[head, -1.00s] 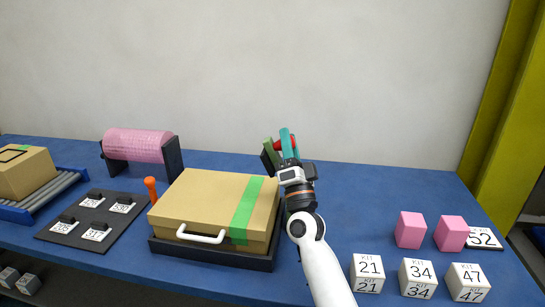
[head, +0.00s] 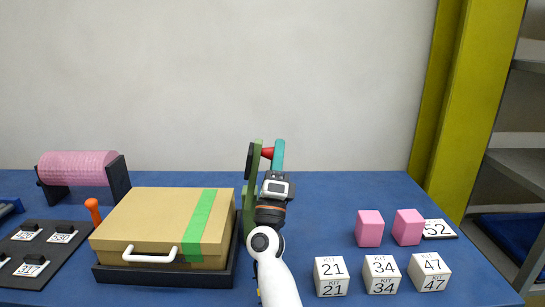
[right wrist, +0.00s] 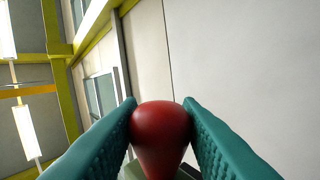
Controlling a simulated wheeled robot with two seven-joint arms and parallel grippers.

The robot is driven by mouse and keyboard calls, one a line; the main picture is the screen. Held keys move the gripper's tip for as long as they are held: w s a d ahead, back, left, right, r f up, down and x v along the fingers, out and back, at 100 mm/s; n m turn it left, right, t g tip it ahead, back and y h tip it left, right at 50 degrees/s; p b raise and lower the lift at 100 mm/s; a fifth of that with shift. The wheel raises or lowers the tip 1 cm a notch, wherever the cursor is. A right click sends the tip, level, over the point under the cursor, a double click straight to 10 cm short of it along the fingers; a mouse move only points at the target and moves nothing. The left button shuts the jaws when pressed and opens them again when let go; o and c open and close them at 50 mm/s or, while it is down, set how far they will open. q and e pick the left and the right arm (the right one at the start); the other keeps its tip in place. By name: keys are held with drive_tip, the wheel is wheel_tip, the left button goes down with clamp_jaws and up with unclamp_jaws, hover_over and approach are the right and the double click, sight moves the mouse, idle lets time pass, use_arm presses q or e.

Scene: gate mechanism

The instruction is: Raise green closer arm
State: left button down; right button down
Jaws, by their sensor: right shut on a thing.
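The green closer arm (head: 251,180) stands nearly upright at the right side of a cardboard box (head: 153,218) in a black tray. A red knob (head: 267,153) sits near its top. My right gripper (head: 277,154) is at the knob; in the right wrist view the red knob (right wrist: 160,135) is between its two teal fingers, which are shut on it. My right wrist and forearm hide part of the closer arm's lower right side. My left gripper is not in view.
An orange-topped lever (head: 93,211) stands left of the box, and a pink roll (head: 78,168) is behind it. Pink blocks (head: 370,228) and white kit cubes (head: 331,276) are at the right. Blue table between my arm and the blocks is clear.

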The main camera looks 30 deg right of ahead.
drive_tip(key=shift+f, duration=0.15)
drive_tip(key=c, duration=1.1)
unclamp_jaws()
drive_tip(key=shift+o, duration=0.2)
drive_tip(key=b+v, duration=0.2)
drive_tip(key=v, duration=0.5)
drive_tip(key=shift+s+f, duration=0.2)
drive_tip(key=shift+a, duration=0.15)
